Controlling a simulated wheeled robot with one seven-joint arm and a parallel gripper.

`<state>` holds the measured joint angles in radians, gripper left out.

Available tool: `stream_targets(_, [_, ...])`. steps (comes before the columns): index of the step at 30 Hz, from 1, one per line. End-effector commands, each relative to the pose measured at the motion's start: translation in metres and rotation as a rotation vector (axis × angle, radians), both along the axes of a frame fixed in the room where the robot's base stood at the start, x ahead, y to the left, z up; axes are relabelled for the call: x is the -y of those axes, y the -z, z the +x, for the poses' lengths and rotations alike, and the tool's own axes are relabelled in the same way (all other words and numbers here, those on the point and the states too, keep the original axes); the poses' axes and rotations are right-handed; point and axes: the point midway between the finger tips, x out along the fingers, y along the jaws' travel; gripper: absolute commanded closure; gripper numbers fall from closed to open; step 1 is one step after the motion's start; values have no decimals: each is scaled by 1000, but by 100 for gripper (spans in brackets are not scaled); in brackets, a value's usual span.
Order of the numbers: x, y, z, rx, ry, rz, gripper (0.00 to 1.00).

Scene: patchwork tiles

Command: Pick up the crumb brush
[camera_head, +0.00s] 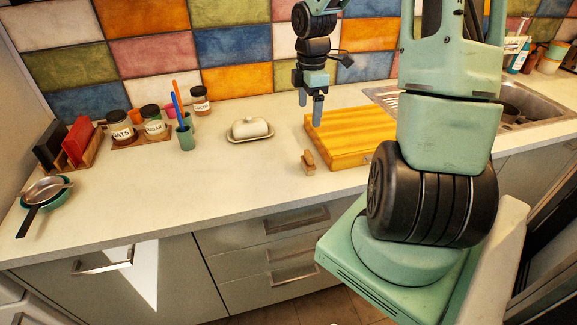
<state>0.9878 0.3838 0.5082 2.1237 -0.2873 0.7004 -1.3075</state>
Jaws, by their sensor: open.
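The crumb brush (308,163) is a small brown wooden piece with a paler lower part. It stands on the counter just left of the near left corner of the yellow cutting board. My gripper (318,115) hangs from my arm above the left part of the board, higher in the picture than the brush and apart from it. Its fingers point down and nothing shows between them. From this side the fingers overlap, so the gap between them is hard to see.
The yellow board (352,135) lies right of the brush. A butter dish (250,130) stands to the left, with a green cup (186,138) and labelled jars (121,128) beyond. A sink (520,100) is at right. The counter in front of the butter dish is clear.

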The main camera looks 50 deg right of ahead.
Motion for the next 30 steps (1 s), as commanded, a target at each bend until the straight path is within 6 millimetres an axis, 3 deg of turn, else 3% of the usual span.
stream_targets(5, [4,19,-2,-3,-6,3,15])
stream_targets(18, [3,106,-1,-1,-5,2,15])
stream_targets(30, [5,141,-4,-2,-5,2,15])
